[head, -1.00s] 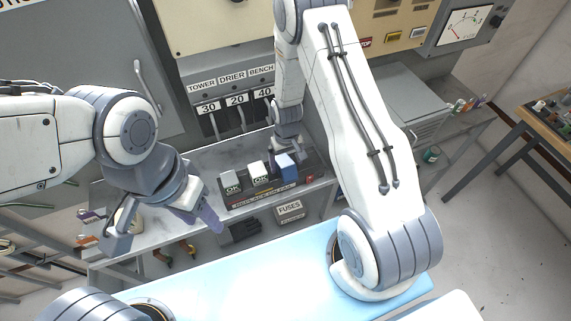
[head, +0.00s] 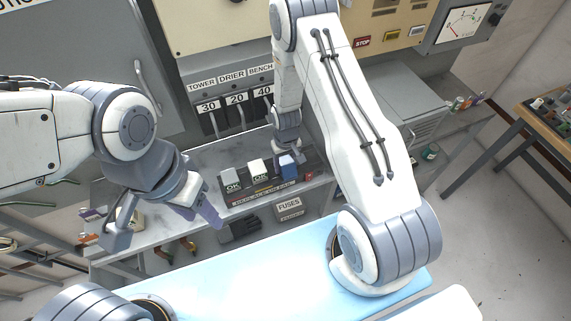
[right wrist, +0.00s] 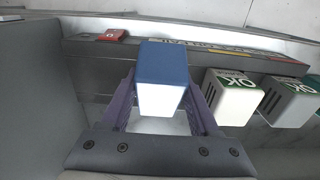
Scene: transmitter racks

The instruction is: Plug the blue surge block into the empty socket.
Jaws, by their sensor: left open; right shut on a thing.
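The blue surge block (head: 288,166) is at the right end of the socket base (head: 262,203). It also shows in the right wrist view (right wrist: 162,68), upright between the fingers. My right gripper (head: 289,152) is shut on it from above. Whether the block is seated in the socket or just over it cannot be told, as its underside is hidden. Two other blocks marked OK, a grey one (head: 231,182) and a white one (head: 258,171), stand in the base to its left. My left gripper (head: 163,225) is open and empty, off to the left over the bench edge.
A red button (head: 310,175) sits at the base's right end. Three levers under the TOWER, DRIER and BENCH labels (head: 232,80) stand behind. A FUSES box (head: 289,207) is below the shelf. The bench (head: 150,236) has clear room left of the base.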

